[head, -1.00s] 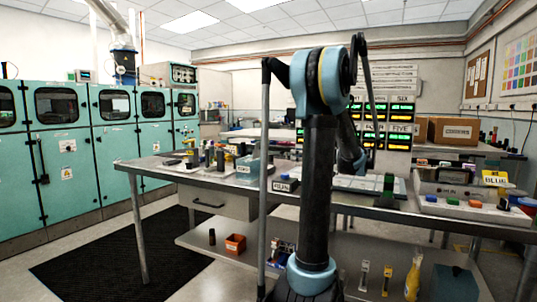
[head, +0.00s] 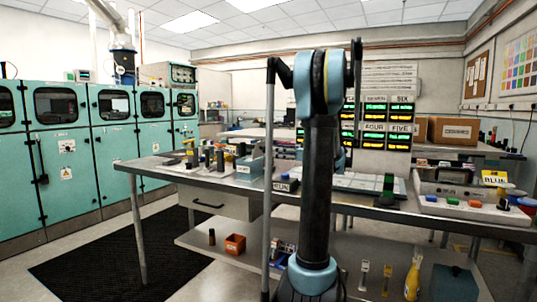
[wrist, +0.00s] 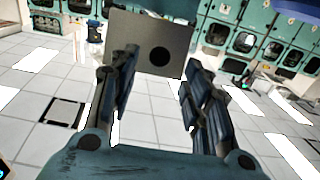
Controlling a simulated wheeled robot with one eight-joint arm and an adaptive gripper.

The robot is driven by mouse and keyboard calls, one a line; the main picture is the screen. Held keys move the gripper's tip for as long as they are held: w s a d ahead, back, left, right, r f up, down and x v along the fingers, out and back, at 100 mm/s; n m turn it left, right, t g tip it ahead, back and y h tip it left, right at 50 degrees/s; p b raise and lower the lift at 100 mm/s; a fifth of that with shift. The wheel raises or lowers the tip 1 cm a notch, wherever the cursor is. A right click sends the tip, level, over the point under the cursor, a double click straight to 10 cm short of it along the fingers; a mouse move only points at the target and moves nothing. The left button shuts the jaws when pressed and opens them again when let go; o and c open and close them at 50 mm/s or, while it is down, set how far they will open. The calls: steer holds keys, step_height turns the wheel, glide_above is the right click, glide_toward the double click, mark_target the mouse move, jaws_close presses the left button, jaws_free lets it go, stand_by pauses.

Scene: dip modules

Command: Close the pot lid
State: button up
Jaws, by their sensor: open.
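I cannot make out a pot or a pot lid in either view. My gripper (wrist: 158,78) is open and empty in the wrist view, with its two dark fingers spread apart. Beyond the fingertips is a grey panel (wrist: 125,42) with a dark round spot; I cannot tell what it belongs to. In the head view my arm stands upright in front of the workbench (head: 140,164), and the gripper is hidden behind it.
Bottles and a blue-grey bin (head: 249,169) stand on the bench's left part. A green block (head: 387,184) and a tray of coloured blocks (head: 470,208) are on the right. An orange box (head: 235,244) and a yellow bottle (head: 412,280) are on the lower shelf. Teal cabinets (head: 65,165) line the left.

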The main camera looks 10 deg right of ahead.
mark_target(266, 150)
steer(key=shift+x, duration=2.95)
steer(key=shift+c, duration=0.3)
jaws_close()
steer(key=shift+d, duration=0.1)
